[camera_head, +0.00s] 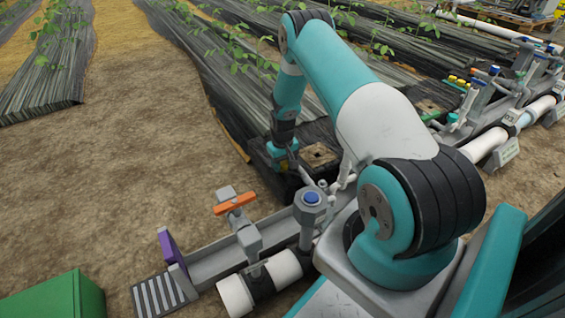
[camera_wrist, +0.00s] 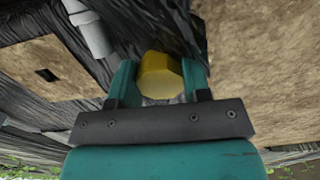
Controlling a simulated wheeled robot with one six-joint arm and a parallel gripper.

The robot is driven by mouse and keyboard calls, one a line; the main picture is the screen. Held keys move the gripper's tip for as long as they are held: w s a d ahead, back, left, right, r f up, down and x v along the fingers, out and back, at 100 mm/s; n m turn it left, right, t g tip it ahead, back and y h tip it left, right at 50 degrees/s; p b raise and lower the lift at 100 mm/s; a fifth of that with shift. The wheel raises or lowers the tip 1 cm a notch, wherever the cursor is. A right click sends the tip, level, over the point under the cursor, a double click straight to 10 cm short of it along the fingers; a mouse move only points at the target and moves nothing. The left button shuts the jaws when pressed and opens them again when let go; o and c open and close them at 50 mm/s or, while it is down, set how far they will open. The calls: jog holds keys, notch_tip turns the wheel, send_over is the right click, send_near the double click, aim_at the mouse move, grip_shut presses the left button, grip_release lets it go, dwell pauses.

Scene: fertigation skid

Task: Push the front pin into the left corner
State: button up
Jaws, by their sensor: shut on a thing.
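My gripper (camera_wrist: 160,82) is shut on a yellow faceted pin head (camera_wrist: 160,75), which sits between its two teal fingers in the wrist view. The pin's shaft is hidden behind the head, so I cannot tell whether its tip touches anything. In the head view my gripper (camera_head: 283,160) points down low over the near end of the black film (camera_head: 255,135). The pin cannot be made out there. A brown square patch with a dark hole (camera_head: 320,155) lies just right of my gripper. A similar patch with a dark slot (camera_wrist: 30,72) shows at left in the wrist view.
A grey valve with an orange handle (camera_head: 235,204) and a blue-topped post (camera_head: 312,198) stand on the near skid. A purple plate (camera_head: 172,252) and green box (camera_head: 55,298) are at lower left. Bare soil (camera_head: 130,150) is open at left. Pipework (camera_head: 490,140) runs along the right.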

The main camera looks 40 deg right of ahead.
jog(key=shift+f, duration=0.2)
jog(key=shift+f+b, duration=0.4)
jog(key=shift+f, duration=0.1)
jog(key=o, duration=1)
jog(key=shift+r, duration=0.1)
notch_tip(320, 180, up, 8)
jog(key=p, duration=0.7)
